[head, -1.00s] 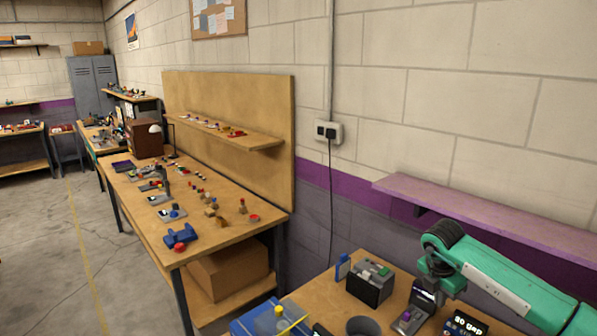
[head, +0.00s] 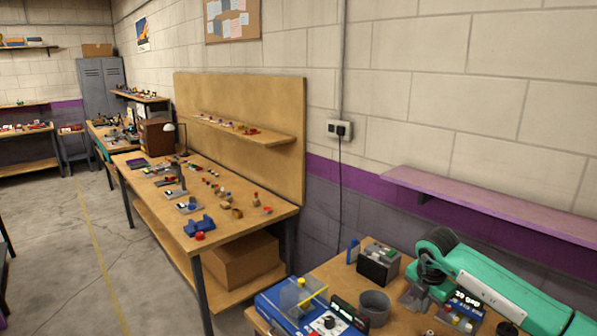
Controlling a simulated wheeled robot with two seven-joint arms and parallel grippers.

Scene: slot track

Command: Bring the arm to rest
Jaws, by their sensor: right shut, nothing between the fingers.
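My right arm (head: 505,288) is teal with a dark joint and reaches in from the right over the near bench. My right gripper (head: 413,300) is the grey part below the dark wrist, pointing down close to the bench top. It is shut with nothing in it. Whether its tips touch the bench cannot be told. My left gripper is out of view.
The near bench (head: 330,272) holds a dark box (head: 379,263), a grey cup (head: 375,307), a blue device (head: 290,303) and a panel with a display (head: 463,308). A purple shelf (head: 490,203) is on the wall above my arm. A long workbench (head: 240,228) stands left.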

